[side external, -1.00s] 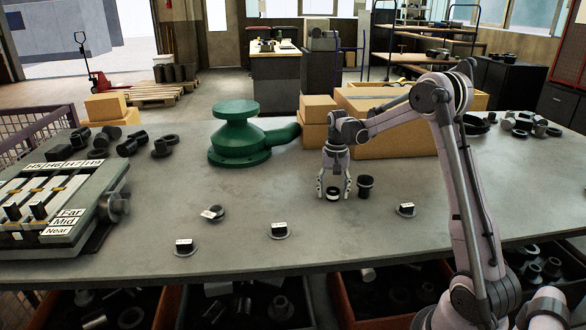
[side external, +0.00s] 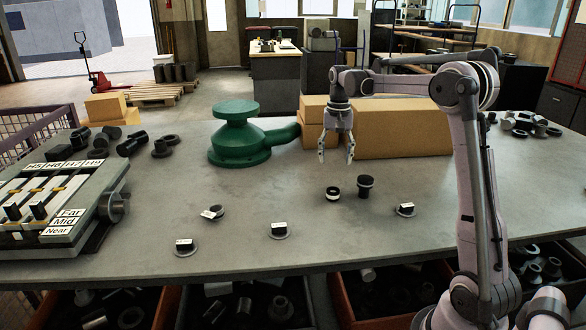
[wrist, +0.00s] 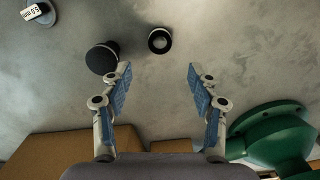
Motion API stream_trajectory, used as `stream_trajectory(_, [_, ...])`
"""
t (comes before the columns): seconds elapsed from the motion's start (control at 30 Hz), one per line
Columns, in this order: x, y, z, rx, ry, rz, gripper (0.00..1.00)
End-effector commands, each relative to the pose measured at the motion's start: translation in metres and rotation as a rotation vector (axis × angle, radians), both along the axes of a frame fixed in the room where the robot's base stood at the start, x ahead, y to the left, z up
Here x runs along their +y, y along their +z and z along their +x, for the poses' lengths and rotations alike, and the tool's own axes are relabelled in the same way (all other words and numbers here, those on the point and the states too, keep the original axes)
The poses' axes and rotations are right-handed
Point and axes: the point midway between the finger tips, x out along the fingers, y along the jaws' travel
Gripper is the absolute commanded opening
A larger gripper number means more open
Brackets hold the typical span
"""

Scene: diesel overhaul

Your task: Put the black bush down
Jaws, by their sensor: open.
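The small black bush (side external: 333,194) stands on the grey bench with a pale ring at its top.
A green flanged casting (side external: 238,140) and cardboard boxes (side external: 400,128) stand behind. Labelled parts on round bases (side external: 279,231) sit towards the front edge and at the right (side external: 405,210). A slotted gauge fixture (side external: 60,205) is at the left. Bench space left of the bush is clear.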

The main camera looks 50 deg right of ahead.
Motion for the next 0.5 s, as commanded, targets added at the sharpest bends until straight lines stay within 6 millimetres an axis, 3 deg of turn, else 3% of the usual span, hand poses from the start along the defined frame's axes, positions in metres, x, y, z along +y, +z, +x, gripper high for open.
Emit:
stream_trajectory(0.17, [0.019,0.011,-0.001,-0.023,0.050,-0.015,0.61])
stream_trajectory(0.5, [0.130,0.033,-0.030,-0.197,0.376,-0.117,0.61])
